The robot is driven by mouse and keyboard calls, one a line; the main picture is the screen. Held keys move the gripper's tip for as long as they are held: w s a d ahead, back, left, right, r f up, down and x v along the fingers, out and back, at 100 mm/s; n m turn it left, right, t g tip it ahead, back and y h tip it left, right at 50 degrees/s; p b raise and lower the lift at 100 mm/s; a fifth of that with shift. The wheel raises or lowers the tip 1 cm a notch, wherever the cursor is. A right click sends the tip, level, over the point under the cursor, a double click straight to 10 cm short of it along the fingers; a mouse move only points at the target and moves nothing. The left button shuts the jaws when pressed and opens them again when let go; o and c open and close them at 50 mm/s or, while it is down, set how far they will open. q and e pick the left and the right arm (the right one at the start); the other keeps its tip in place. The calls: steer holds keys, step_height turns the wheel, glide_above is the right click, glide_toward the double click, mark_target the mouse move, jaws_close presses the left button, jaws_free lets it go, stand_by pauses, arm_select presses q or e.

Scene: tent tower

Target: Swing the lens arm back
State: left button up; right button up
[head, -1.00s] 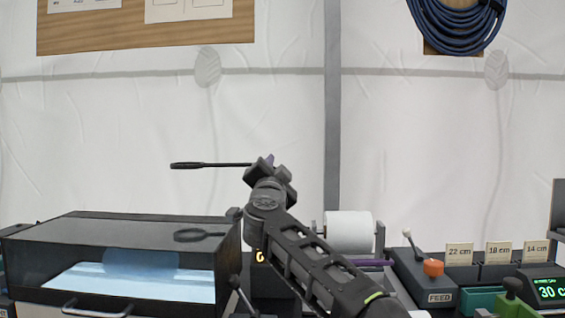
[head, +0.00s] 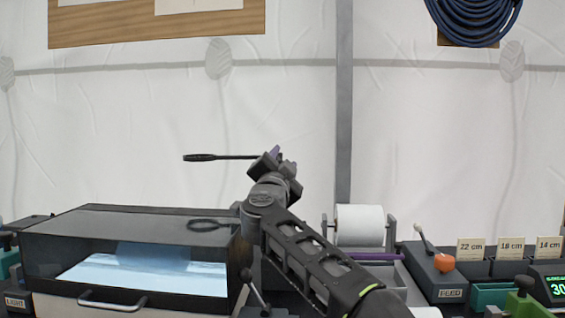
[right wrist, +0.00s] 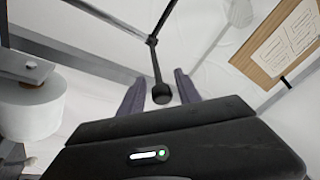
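The lens arm (head: 225,157) is a thin dark rod lying level above the glass-fronted box, its lens seen edge-on at the left end. Its right end meets my right gripper (head: 274,156). In the right wrist view, a round black knob (right wrist: 161,94) on a short stem hangs from a jointed rod (right wrist: 152,42). The knob is between the two dark fingers of my right gripper (right wrist: 156,92), with gaps on both sides, so the gripper is open. My left gripper is not in view.
The dark box (head: 130,222) with a lit interior and front handle stands at the left, a dark ring shape showing on its top. The white tent wall is behind.

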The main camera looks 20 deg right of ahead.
steer(key=s+a, duration=0.5)
steer(key=s, duration=0.7)
steer(key=shift+a+f+b, duration=0.2)
steer(key=shift+a+b, duration=0.05)
steer(key=shift+b, duration=0.1)
steer(key=shift+c, duration=0.4)
